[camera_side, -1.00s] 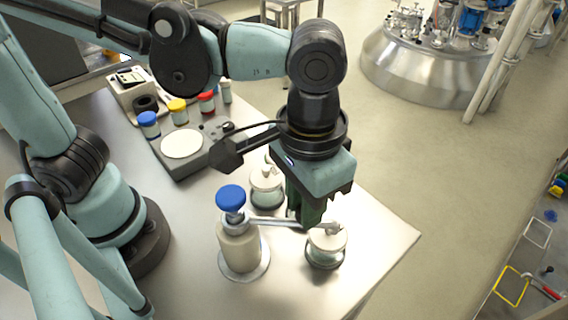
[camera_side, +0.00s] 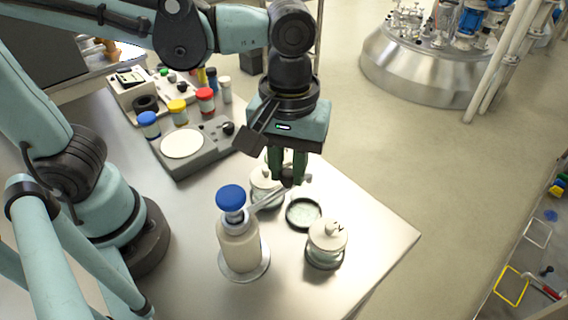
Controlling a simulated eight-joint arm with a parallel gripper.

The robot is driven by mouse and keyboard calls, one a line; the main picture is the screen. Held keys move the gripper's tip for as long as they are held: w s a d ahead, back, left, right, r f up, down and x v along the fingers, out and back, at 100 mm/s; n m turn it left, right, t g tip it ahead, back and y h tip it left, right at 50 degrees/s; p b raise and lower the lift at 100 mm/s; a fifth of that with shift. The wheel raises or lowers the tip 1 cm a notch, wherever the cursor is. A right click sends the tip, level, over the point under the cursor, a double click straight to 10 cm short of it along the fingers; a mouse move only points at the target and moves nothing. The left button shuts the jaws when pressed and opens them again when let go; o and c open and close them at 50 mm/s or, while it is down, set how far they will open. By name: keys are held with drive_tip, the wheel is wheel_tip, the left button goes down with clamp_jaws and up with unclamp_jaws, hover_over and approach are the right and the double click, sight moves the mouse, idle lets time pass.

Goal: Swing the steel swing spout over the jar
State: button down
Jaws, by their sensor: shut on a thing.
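The steel swing spout (camera_side: 266,202) reaches from the neck of a cream bottle (camera_side: 239,246) with a blue knob (camera_side: 231,197), up and to the right. My gripper (camera_side: 287,178) points down and is shut on the spout near its outer end. An open dark-rimmed jar (camera_side: 303,226) stands just below the spout's end in the picture. A jar with a pale knobbed lid (camera_side: 327,235) stands to its right. A similar lidded jar (camera_side: 263,187) stands behind the spout, partly hidden by it and my gripper. Which jar the tip hangs over is hard to tell.
A grey device with a white round plate (camera_side: 182,144) stands at the back left, with small capped jars (camera_side: 178,112) beside it. The steel table (camera_side: 375,235) is bare on the right up to its edge. A large steel vessel (camera_side: 425,75) stands beyond.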

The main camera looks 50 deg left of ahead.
sight(287, 170)
drive_tip(key=shift+a, duration=0.15)
idle(0.4)
drive_tip(key=c, duration=0.9)
unclamp_jaws()
drive_tip(key=shift+c, duration=0.2)
wheel_tip(287, 170, up, 12)
drive_tip(key=w+a+f+m+t, duration=0.2)
drive_tip(key=a+f+m+t, duration=0.1)
drive_tip(key=a+f, duration=0.3)
drive_tip(key=w+a+f+m+t, duration=0.2)
drive_tip(key=a+f, duration=0.4)
drive_tip(key=a, duration=0.4)
drive_tip(key=shift+w+m+t, duration=0.25)
drive_tip(key=shift+m+t, duration=0.55)
drive_tip(key=shift+t, duration=0.3)
